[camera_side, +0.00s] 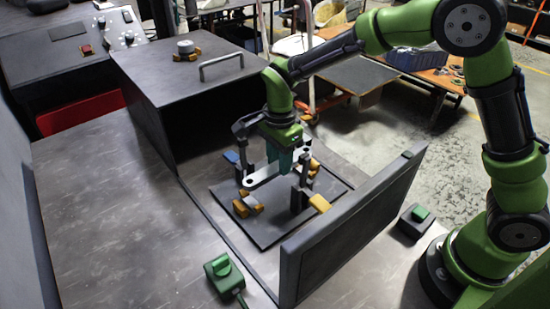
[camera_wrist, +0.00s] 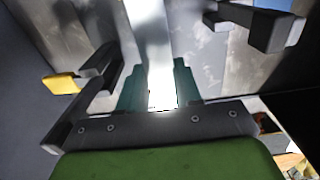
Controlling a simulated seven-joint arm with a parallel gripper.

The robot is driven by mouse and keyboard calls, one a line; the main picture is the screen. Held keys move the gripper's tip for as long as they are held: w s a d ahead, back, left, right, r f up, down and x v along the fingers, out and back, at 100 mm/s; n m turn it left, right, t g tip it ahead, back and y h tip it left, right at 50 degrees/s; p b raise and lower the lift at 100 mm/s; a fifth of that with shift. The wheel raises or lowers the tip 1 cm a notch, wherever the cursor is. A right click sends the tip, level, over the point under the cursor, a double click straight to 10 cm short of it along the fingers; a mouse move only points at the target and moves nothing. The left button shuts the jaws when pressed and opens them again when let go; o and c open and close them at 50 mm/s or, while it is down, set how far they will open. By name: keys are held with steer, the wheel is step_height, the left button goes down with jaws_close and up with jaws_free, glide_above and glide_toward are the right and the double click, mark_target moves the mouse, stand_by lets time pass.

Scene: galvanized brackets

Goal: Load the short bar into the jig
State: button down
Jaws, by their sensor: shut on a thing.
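My gripper (camera_side: 284,168) has teal fingers shut on the short bar (camera_side: 262,176), a pale flat bar with rounded ends and a dark hole showing at its left end. In the wrist view the bar (camera_wrist: 156,45) is a bright strip running away between the teal fingers (camera_wrist: 160,88). The jig (camera_side: 262,236) is a dark square plate with upright posts and orange-tipped clamps. The bar is over the jig, among its posts; whether it touches any seat is hidden by the gripper and clamps.
A dark open-fronted housing (camera_side: 185,75) stands behind the jig, and a raised dark panel (camera_side: 345,235) stands in front at right. The table at left (camera_side: 110,210) is clear.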

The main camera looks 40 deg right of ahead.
steer(key=shift+f, duration=2.15)
steer(key=shift+f, duration=0.45)
steer(key=c, duration=0.8)
jaws_free()
